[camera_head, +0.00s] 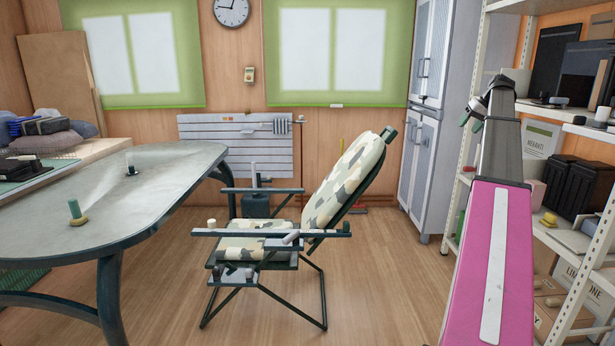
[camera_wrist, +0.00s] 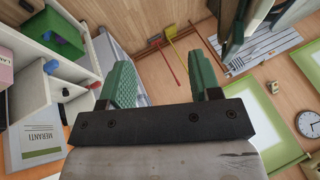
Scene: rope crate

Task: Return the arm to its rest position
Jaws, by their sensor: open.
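My gripper (camera_wrist: 162,85) shows in the wrist view with its two green ribbed fingers wide apart and nothing between them. In the head view my arm, pink and grey, rises on the right beside the shelf, and its end (camera_head: 476,107) is raised in front of the shelf and the grey cabinet. The fingertips are small there and partly hidden by the arm. The gripper touches nothing that I can see.
A white shelf rack (camera_head: 474,108) with boxes stands close on the right. A camouflage folding chair (camera_head: 345,180) stands mid-floor. A grey table (camera_head: 150,185) with small upright objects is at left. A grey cabinet (camera_head: 421,160) stands behind. Wooden floor (camera_head: 390,280) is clear between chair and arm.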

